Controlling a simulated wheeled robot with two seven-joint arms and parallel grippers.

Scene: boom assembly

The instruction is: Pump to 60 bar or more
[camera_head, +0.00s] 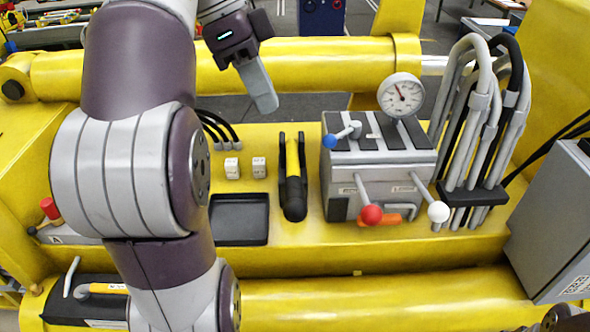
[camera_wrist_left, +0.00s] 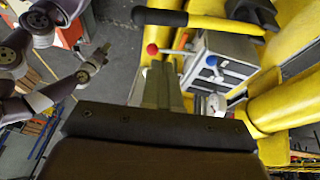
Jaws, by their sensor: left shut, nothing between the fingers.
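The round white gauge (camera_head: 400,95) stands on the back right of a grey valve block (camera_head: 380,158); its needle points up and slightly left, and its numbers are too small to read. A yellow-and-black pump lever (camera_head: 292,170) is left of the block. Its black grip (camera_wrist_left: 160,17) shows at the top of the left wrist view. The block carries blue (camera_head: 329,141), red (camera_head: 371,214) and white (camera_head: 438,211) ball knobs. My left gripper (camera_head: 264,92) is shut and empty, above and behind the lever, apart from it.
A black tray (camera_head: 240,241) and two small white switches (camera_head: 245,167) are left of the lever. Grey and black hoses (camera_head: 480,125) rise at the right, beside a grey cabinet (camera_head: 555,220). Yellow cylinders (camera_head: 325,62) run behind and in front.

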